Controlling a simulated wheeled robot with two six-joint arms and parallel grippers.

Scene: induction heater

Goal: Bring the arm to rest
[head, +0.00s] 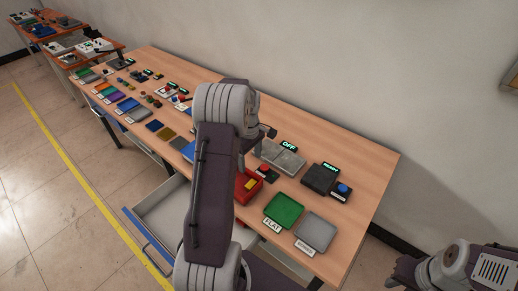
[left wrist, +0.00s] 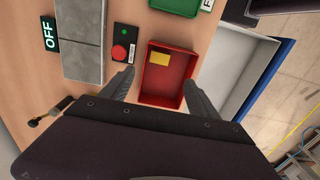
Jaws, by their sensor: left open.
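My left arm rises in the middle of the head view, bent over the workbench (head: 345,160), and hides its own gripper there. In the left wrist view my left gripper (left wrist: 160,78) is open, with its two fingers apart and nothing between them in its grasp. The fingers appear over the red tray (left wrist: 151,91), one on each side of its near part; I cannot tell the height. A yellow block (left wrist: 161,60) lies in the tray. At the right edge of the head view part of my right arm shows; its jaw state is unclear.
A grey heater block (left wrist: 84,45) with an OFF display (left wrist: 49,33) stands beside a red-button box (left wrist: 122,44). A green tray (head: 283,211) and grey tray (head: 316,233) lie near the bench end. An open drawer (head: 160,213) juts out below. Several small items line the far bench.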

